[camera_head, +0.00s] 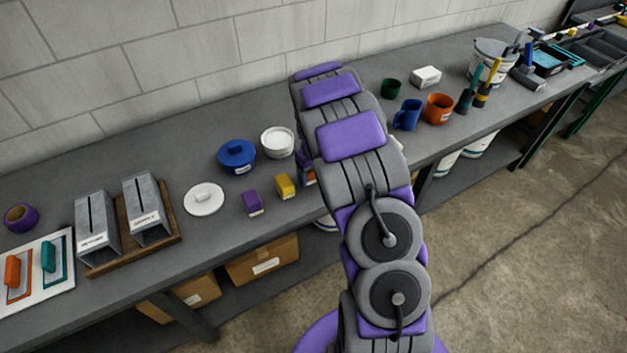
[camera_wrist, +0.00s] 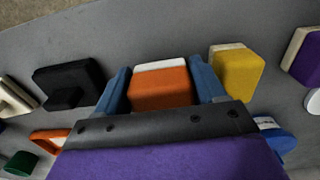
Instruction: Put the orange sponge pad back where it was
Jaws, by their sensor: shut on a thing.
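The orange sponge pad (camera_wrist: 160,88) has a white layer along its far edge in the wrist view. My gripper (camera_wrist: 162,82) has its two blue fingers closed on the pad's left and right sides. I cannot tell whether the pad touches the bench or is a little above it. In the head view my arm hides most of the gripper and pad. A yellow sponge pad (camera_head: 285,186) stands just left of the arm there, and it also shows right of the gripper in the wrist view (camera_wrist: 238,72). A purple sponge pad (camera_head: 252,203) stands further left.
On the grey bench (camera_head: 350,75) are a white lid (camera_head: 204,199), a blue lidded pot (camera_head: 237,157) and a white bowl (camera_head: 277,143). Right of my arm are a blue mug (camera_head: 407,115) and an orange mug (camera_head: 438,109). A black block (camera_wrist: 68,85) is left of the gripper.

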